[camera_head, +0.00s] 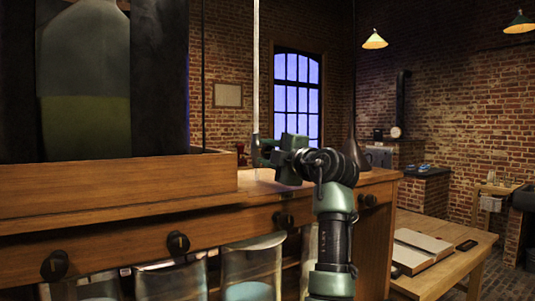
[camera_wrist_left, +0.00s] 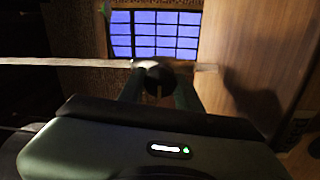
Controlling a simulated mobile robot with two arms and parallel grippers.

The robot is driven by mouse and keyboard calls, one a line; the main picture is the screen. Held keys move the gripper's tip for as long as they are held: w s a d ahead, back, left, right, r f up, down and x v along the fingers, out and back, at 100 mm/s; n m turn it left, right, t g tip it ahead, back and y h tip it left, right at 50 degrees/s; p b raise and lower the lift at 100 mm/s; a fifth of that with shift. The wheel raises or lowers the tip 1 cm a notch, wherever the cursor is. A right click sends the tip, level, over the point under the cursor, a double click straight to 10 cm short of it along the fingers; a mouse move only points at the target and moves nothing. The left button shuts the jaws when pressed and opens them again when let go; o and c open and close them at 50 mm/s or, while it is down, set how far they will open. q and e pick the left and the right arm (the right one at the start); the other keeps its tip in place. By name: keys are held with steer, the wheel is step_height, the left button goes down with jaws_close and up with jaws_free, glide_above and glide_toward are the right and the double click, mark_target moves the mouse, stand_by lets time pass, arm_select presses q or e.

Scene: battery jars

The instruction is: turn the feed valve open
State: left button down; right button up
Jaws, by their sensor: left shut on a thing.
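My left gripper (camera_head: 262,151) is at the lower part of a thin pale upright tube (camera_head: 256,70), above the wooden bench top. In the left wrist view the tube (camera_wrist_left: 70,62) runs sideways. There my left gripper (camera_wrist_left: 160,90) is shut on a dark round knob at the tube, which I take for the feed valve (camera_wrist_left: 159,77). The fingers flank the knob, and it looks small and dim, so how far it is turned cannot be told. In the head view the gripper hides the valve. My right gripper is in neither view.
A large bottle (camera_head: 85,75) of yellow-green liquid stands behind a wooden ledge (camera_head: 120,190). Black knobs (camera_head: 177,243) line the bench front above several glass jars (camera_head: 250,270). A dark flask (camera_head: 355,155) stands behind my arm. A low table (camera_head: 455,265) holds an open book (camera_head: 425,243).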

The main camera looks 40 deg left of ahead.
arm_select(q)
steer(key=shift+r, duration=0.35)
steer(key=c, duration=1.3)
jaws_free()
steer(key=o, duration=0.3)
steer(key=shift+w+f, duration=0.1)
steer(key=shift+w+a+f, duration=0.1)
steer(key=shift+w+f, duration=0.05)
steer(key=shift+f, duration=0.05)
steer(key=b+v, duration=0.2)
steer(key=v, duration=0.5)
steer(key=shift+d+f, duration=0.1)
steer(key=shift+d, duration=0.35)
